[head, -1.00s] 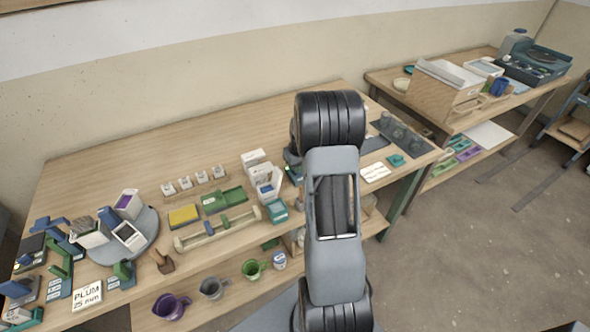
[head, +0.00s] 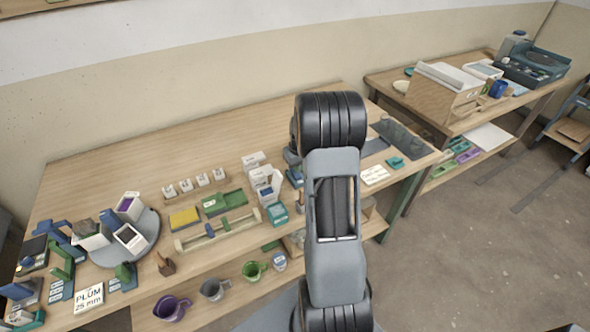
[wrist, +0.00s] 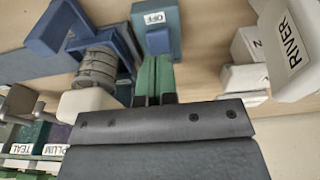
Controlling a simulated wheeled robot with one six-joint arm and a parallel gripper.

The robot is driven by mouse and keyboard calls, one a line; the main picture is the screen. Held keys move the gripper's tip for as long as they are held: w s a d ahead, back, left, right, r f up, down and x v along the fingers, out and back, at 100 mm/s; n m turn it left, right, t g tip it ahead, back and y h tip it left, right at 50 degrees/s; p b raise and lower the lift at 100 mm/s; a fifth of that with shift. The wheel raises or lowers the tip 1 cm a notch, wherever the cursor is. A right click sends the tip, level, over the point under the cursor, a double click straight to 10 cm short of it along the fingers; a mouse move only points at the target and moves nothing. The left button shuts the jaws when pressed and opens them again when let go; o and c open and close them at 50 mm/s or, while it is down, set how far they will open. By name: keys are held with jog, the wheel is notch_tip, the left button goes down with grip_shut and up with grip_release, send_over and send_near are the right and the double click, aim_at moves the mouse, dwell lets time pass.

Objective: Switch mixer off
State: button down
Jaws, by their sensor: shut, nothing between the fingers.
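My gripper (wrist: 153,82) shows in the wrist view with its two green fingertips together, shut and empty. Straight ahead of the fingertips is a teal switch box (wrist: 168,14) with a white OFF label and a dark blue front part. The fingertips are close to its lower edge; I cannot tell whether they touch it. Left of it is the blue mixer (wrist: 62,28), with a grey ribbed cylinder (wrist: 97,68) beside it. In the head view my arm hides the gripper and most of the mixer area; a dark part shows at the arm's left edge.
White boxes, one labelled RIVER (wrist: 291,42), stand close on the right in the wrist view. In the head view, the wooden bench (head: 130,150) holds a round grey turntable (head: 150,237) with containers at left. Its back strip is clear. Colored jugs stand on the lower shelf.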

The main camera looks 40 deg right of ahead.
aim_at(298, 177)
jog(key=shift+r+p, duration=1.3)
jog(key=shift+r, duration=1.1)
jog(key=shift+s+a+f+m, duration=0.1)
jog(key=shift+s+f+m, duration=0.05)
jog(key=shift+s+m, duration=0.15)
jog(key=shift+s+a+f+m+g, duration=0.2)
jog(key=shift+s+a+f+g, duration=0.1)
jog(key=shift+s, duration=0.2)
jog(key=shift+s+a+f+m+g, duration=0.2)
jog(key=shift+s+a+f, duration=0.05)
jog(key=shift+s, duration=0.2)
jog(key=s+a+r+n+t, duration=0.1)
jog(key=s+a+r, duration=0.6)
jog(key=a, duration=0.4)
jog(key=s+a+r+n+t, duration=0.2)
jog(key=s+a+r, duration=0.6)
jog(key=a+r, duration=0.1)
jog(key=shift+a+r, duration=0.15)
jog(key=shift+a, duration=0.75)
jog(key=c, duration=1.8)
grip_release()
jog(key=shift+c, duration=0.2)
